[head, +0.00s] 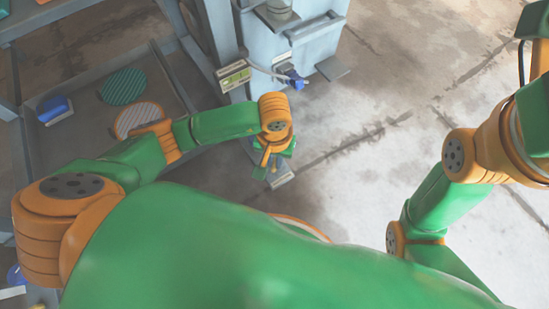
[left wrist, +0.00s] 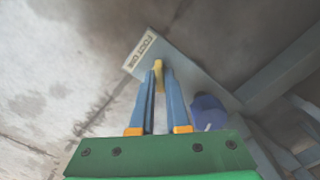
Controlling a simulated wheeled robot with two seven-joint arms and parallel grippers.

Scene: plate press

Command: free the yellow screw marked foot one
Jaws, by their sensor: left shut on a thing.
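The yellow screw (left wrist: 158,68) stands at the foot plate (left wrist: 178,62), beside a label reading "FOOT ONE" (left wrist: 142,50) in the left wrist view. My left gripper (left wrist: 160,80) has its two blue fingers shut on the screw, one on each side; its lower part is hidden. In the head view my left gripper (head: 272,168) reaches down to the foot plate (head: 283,181) at the base of the grey-blue press, and the screw is hidden there. My right arm shows at the right, but its gripper is out of view.
The grey-blue press body (head: 270,50) rises behind the foot, with a blue handle (head: 293,77) and a small green display (head: 234,75). A blue round part (left wrist: 208,112) is close right of the fingers. A tray (head: 75,85) with discs lies left. Bare concrete floor (head: 400,110) is free.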

